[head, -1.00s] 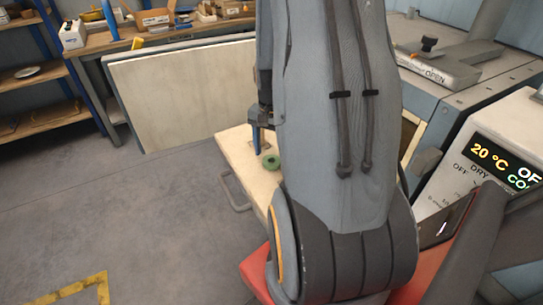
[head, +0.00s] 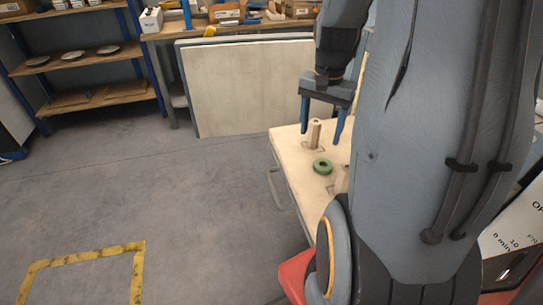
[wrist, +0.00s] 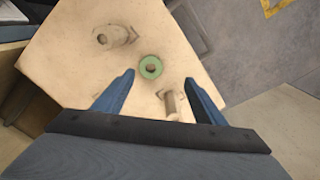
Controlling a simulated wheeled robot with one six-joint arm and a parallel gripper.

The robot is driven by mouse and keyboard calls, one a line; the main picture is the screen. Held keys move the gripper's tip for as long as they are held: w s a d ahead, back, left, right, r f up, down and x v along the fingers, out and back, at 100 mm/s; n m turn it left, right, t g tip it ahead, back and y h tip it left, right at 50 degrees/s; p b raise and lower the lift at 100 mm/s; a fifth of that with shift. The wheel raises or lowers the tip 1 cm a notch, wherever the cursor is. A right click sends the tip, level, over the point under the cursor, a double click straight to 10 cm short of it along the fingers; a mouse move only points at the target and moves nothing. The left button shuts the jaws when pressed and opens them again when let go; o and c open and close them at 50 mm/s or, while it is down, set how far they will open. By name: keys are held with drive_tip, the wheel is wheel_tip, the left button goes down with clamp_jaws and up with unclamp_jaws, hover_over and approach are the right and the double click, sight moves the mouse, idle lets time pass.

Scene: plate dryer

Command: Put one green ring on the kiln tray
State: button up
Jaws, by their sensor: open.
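A pale, flat slab with upright posts and a side handle, which looks like the kiln tray (head: 288,150), lies below my gripper. It also fills much of the wrist view (wrist: 75,55). One green ring (head: 323,172) lies on it, and it shows in the wrist view (wrist: 143,68) beyond my fingertips. I cannot tell whether a post stands inside the ring. My gripper (head: 322,140) is open and empty above the slab, its blue fingers apart. A pale post (head: 315,131) shows between the fingers in the head view. My arm hides the slab's right side.
Another post (wrist: 118,36) stands on the slab's far side in the wrist view. A large pale panel (head: 250,90) leans by the workbench behind. Shelves (head: 85,60) with dark plates are at the far left. A control panel (head: 515,240) is at the right. The grey floor at left is clear.

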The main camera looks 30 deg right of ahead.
drive_tip(key=s+a+n+t, duration=0.1)
drive_tip(key=s+a+n, duration=0.2)
drive_tip(key=a+n, duration=0.8)
drive_tip(key=a+f, duration=0.1)
drive_tip(key=a, duration=0.9)
drive_tip(key=shift+s+a+n, duration=0.2)
drive_tip(key=shift+a+n, duration=0.1)
drive_tip(key=shift+n, duration=0.1)
